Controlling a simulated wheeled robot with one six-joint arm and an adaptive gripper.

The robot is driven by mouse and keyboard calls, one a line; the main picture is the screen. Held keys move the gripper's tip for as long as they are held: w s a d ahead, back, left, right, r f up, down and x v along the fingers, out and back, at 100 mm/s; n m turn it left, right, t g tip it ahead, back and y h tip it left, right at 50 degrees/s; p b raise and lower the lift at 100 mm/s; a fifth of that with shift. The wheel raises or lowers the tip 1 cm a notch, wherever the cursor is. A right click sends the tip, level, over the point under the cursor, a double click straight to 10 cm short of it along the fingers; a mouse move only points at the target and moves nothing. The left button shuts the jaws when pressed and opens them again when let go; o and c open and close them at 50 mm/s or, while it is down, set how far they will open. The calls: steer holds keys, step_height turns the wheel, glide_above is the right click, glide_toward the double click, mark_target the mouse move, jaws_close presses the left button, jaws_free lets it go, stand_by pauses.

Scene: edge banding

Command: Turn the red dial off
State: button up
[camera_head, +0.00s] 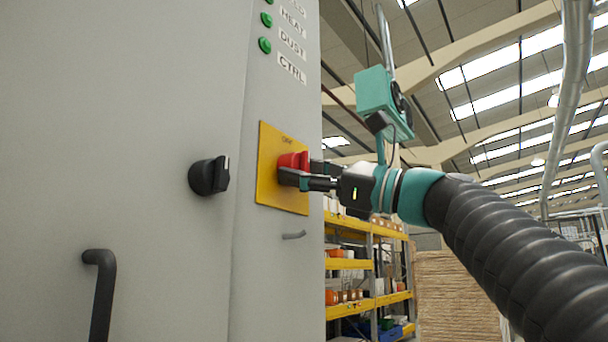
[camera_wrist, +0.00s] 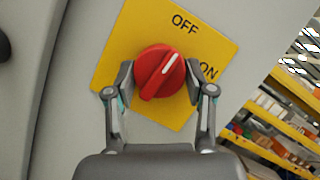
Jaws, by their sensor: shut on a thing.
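The red dial (camera_head: 293,160) sits on a yellow plate (camera_head: 268,193) on the grey cabinet's narrow face. In the wrist view the red dial (camera_wrist: 152,82) has a white line pointing up and right, between the word OFF above and the word ON at right. The yellow plate (camera_wrist: 120,60) looks tilted in that view. My gripper (camera_head: 297,178) is at the dial; in the wrist view my gripper (camera_wrist: 160,82) has one finger on each side of the dial, shut on it. The fingers hide the dial's side edges.
A black knob (camera_head: 209,176) and a black handle (camera_head: 100,290) stick out of the cabinet door (camera_head: 150,90) to the left. Green lamps (camera_head: 265,45) are above the plate. A small hook (camera_head: 294,235) is below it. Yellow shelving (camera_head: 350,264) stands behind at right.

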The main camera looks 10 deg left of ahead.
steer(key=shift+n+g, duration=0.4)
steer(key=shift+n, duration=0.4)
steer(key=o, duration=1.2)
steer(key=shift+c, duration=0.2)
steer(key=v, duration=1.2)
